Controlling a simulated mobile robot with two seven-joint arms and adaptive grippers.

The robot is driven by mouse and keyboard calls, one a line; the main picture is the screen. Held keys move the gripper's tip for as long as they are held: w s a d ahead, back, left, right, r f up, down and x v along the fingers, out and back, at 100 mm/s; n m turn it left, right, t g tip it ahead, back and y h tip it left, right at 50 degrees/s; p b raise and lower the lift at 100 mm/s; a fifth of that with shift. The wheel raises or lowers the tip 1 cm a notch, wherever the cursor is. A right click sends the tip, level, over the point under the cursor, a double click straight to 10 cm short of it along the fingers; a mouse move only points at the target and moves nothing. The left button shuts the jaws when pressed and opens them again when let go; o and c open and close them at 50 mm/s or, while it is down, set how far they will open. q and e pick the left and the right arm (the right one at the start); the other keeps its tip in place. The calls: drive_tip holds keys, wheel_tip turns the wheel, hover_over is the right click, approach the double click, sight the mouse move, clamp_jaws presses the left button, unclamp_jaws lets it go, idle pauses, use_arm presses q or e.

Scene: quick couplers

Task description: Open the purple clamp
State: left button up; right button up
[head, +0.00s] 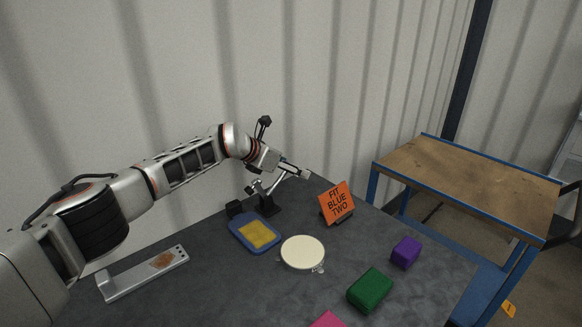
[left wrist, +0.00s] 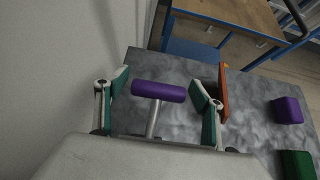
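The clamp (head: 267,203) stands at the back of the dark table in the head view, with a black base and a silver lever. Its purple handle (left wrist: 158,92) shows in the left wrist view as a bar on a pale stem; my gripper covers it in the head view. My left gripper (head: 295,172) is over the clamp. In the left wrist view its green-padded fingers (left wrist: 160,88) are open, one on each side of the purple handle, with gaps at both ends. My right gripper is in neither view.
An orange sign (head: 337,202) reading "FIT BLUE TWO" stands close right of the clamp. A blue tray with a yellow pad (head: 256,234), a cream disc (head: 302,252), a metal bracket (head: 143,275), and purple (head: 405,252) and green (head: 369,290) blocks lie nearer. A wall is behind.

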use_arm(q)
drive_tip(key=shift+a, duration=0.15)
drive_tip(key=shift+s+a+r, duration=0.35)
drive_tip(key=shift+r, duration=0.1)
drive_tip(key=v, duration=1)
drive_tip(key=shift+s, duration=0.3)
drive_tip(key=shift+a, duration=0.1)
